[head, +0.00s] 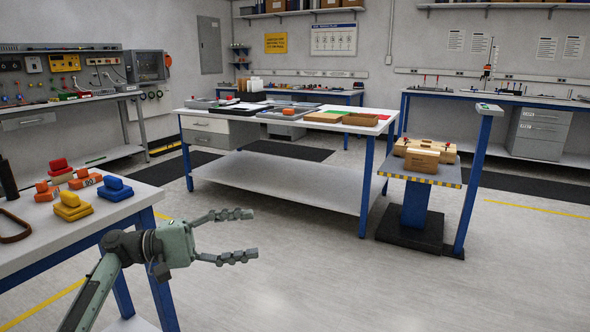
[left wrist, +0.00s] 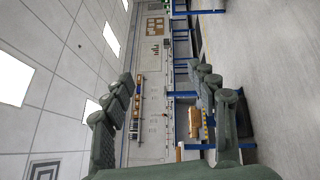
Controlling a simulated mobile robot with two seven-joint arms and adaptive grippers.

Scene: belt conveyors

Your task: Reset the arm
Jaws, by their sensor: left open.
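My left gripper (head: 240,236) is open and empty, held out over the floor at the front of the head view. Its fingers point to the right, to the right of the near-left table's corner. In the left wrist view its two fingers (left wrist: 168,98) stand wide apart with nothing between them. That view is turned on its side and shows the room beyond. My right gripper is not in view.
A near-left table (head: 132,205) holds yellow, blue, red and orange items. Grey floor (head: 310,270) lies clear around the gripper.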

